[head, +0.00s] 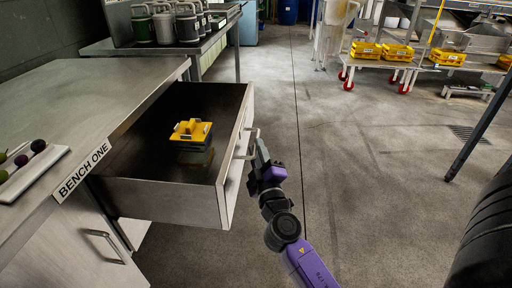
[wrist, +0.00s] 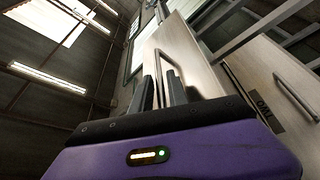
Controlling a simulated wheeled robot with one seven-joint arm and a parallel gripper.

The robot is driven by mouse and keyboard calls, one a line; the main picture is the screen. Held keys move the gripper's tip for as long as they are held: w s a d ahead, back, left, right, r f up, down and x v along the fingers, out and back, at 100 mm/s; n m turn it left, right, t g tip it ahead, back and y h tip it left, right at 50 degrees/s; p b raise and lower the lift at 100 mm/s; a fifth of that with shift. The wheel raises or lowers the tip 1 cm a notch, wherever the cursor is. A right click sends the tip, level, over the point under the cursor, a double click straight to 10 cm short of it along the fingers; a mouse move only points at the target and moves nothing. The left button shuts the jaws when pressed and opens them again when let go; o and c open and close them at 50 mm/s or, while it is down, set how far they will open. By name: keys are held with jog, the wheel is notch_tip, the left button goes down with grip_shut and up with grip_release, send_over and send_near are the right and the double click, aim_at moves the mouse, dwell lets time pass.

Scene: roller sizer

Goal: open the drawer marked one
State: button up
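The drawer (head: 165,200) under the bench top marked BENCH ONE (head: 82,172) is pulled far out in the head view. Its bar handle (head: 247,146) is on its front face, and the handle also shows in the wrist view (wrist: 174,52). My gripper (head: 260,154) is close beside the handle, on the outer side of the drawer front. In the wrist view its two fingers (wrist: 160,92) stand apart with a gap between them, near the handle. Whether they touch the handle is unclear.
A yellow-topped block (head: 191,131) stands in the drawer. A closed cupboard handle (head: 105,246) is below. Floor to the right is clear up to a dark post (head: 480,125) and black tyre-like shape (head: 488,235).

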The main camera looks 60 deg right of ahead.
jog(key=b+v, duration=0.1)
jog(key=v, duration=0.5)
dwell(0.6)
